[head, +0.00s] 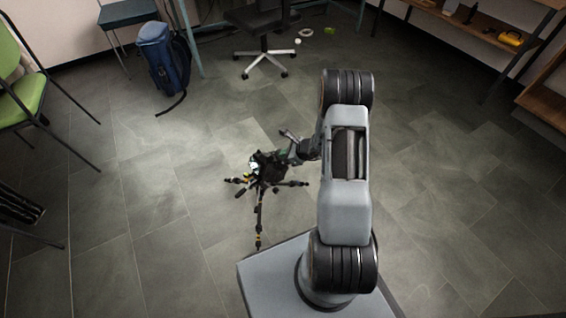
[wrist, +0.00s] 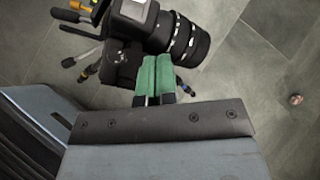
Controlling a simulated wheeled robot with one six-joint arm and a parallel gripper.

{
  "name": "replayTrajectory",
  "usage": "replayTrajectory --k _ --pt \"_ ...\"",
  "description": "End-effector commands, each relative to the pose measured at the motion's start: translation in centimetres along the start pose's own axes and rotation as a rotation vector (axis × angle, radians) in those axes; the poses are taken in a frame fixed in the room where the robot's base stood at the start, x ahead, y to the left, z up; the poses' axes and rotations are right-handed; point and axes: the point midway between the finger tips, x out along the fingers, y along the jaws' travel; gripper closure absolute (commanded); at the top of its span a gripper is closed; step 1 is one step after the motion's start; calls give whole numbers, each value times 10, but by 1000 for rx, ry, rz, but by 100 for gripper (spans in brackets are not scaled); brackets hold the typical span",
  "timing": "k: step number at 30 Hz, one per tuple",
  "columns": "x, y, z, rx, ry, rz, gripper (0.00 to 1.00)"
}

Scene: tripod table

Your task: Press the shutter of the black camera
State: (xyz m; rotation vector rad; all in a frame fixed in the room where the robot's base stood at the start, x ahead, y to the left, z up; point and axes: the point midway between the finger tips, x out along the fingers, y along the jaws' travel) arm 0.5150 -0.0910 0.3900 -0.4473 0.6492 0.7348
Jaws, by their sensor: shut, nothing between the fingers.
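The black camera (wrist: 130,57) is at the top of the wrist view, with its thick lens (wrist: 178,38) pointing right. It is mounted on a tripod (head: 259,215) with spread legs, standing on the floor. In the head view the camera (head: 265,165) is small and lies just left of my gripper (head: 284,158). In the wrist view the green fingertips of my gripper (wrist: 156,72) are together with nothing between them. They overlap the camera's lower edge beside the lens. I cannot tell whether they touch it. The shutter button cannot be made out.
A blue backpack (head: 163,58) and a green chair (head: 24,90) stand at the left. An office chair (head: 262,45) is at the back. A wooden shelf (head: 470,22) is at the back right. The tiled floor around the tripod is clear.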

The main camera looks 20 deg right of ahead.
Motion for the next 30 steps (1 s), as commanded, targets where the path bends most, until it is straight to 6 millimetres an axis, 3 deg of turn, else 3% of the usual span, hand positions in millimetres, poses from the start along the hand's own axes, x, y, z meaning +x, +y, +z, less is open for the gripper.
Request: replayTrajectory --k 30 --pt "6 4 -5 -1 0 -1 100"
